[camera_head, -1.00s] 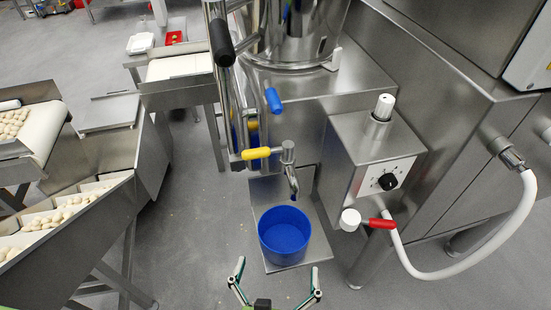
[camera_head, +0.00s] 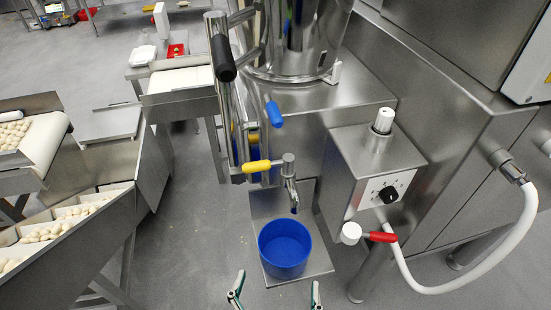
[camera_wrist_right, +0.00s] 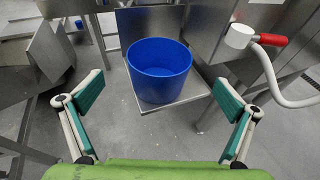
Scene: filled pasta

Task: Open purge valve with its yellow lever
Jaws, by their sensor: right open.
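The yellow lever (camera_head: 257,166) sticks out to the left from the top of the steel purge valve (camera_head: 289,170) in the head view. The valve's spout points down above a blue bucket (camera_head: 285,252) on a steel shelf (camera_head: 318,264). My right gripper (camera_head: 275,296) is at the bottom edge of the head view, below and in front of the bucket, with its fingers apart and empty. In the right wrist view the open fingers frame the blue bucket (camera_wrist_right: 159,75), which stands ahead of them, not touched. The yellow lever cannot be made out in the wrist view. My left gripper does not show.
A blue lever (camera_head: 273,112) and a black-gripped handle (camera_head: 222,58) are above the valve. A control box (camera_head: 372,180) with a red-levered white valve (camera_head: 380,237) and white hose (camera_head: 440,290) stands to the right. Pasta conveyors (camera_head: 70,230) are on the left.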

